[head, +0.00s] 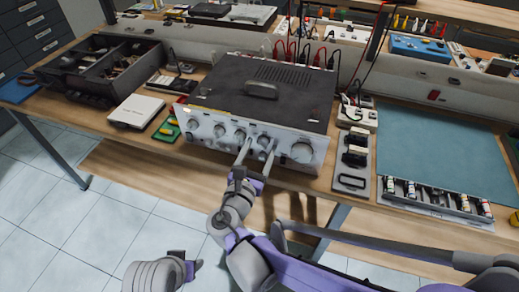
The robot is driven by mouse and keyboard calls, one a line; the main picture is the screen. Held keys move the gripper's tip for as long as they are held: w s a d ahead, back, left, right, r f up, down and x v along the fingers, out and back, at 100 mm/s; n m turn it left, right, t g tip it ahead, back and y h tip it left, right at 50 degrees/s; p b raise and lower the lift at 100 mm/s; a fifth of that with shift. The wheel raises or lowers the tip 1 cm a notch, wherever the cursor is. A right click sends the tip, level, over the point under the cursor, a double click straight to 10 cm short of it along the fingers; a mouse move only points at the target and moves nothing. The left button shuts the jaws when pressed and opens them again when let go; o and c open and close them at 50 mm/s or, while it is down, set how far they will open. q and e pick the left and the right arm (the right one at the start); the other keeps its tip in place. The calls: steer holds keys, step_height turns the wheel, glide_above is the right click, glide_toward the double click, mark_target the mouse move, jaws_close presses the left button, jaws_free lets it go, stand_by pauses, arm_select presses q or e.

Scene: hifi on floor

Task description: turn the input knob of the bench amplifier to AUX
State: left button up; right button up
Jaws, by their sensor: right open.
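The bench amplifier (262,108) is a dark box with a silver front panel, standing on the wooden bench near its front edge. Its panel carries a row of small round knobs, such as one at the left (219,130), and a large knob (302,152) at the right. The panel lettering, including AUX, is too small to read, so I cannot tell which knob is the input knob. My right gripper (257,146) is open, its two fingers pointing at the panel around a small knob left of the large one. I cannot tell if they touch it.
A dark divided tray (97,69), a white box (136,111) and a green item (167,130) lie left of the amplifier. A power strip (357,115), a black-and-grey holder (352,170) and a teal mat (440,150) lie right. Red and black leads rise behind it.

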jaws_close()
steer(key=shift+m, duration=0.4)
steer(key=m+p, duration=0.1)
steer(key=m, duration=0.3)
steer(key=m+p, duration=0.1)
steer(key=m, duration=0.4)
steer(key=shift+a, duration=0.1)
steer(key=m+p, duration=0.1)
steer(key=m, duration=0.4)
steer(key=shift+r+m, duration=0.1)
steer(key=shift+m, duration=0.3)
steer(key=m, duration=0.4)
steer(key=shift+m, duration=0.3)
